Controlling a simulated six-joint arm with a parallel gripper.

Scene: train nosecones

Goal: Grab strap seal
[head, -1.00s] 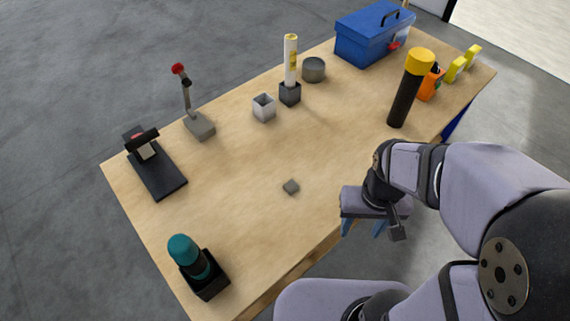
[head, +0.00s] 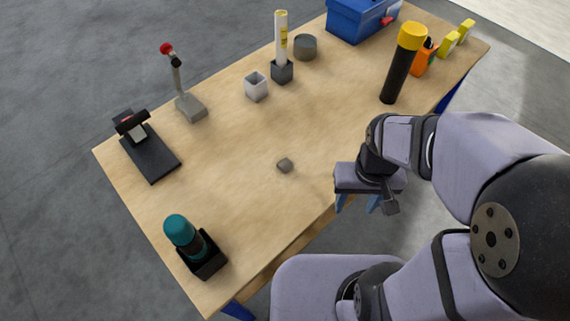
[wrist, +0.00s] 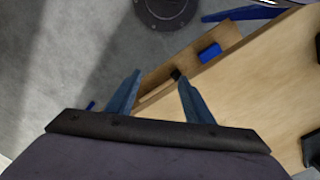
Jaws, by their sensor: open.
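I cannot tell for sure which object is the strap seal. My gripper (head: 358,203) is at the table's near right edge, to the right of and below that block in the picture. Its two blue fingers point down. In the wrist view my gripper (wrist: 159,78) has its fingers apart with nothing held between them. The table edge and floor show beyond the fingers.
A teal-capped bottle (head: 180,231) stands in a black holder. A black device (head: 147,152), red-knobbed lever (head: 180,85), pale square cup (head: 256,86), white tube (head: 281,40), grey cylinder (head: 305,47), blue toolbox (head: 362,18) and yellow-topped black cylinder (head: 402,65) line the table (head: 235,140). Its middle is mostly clear.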

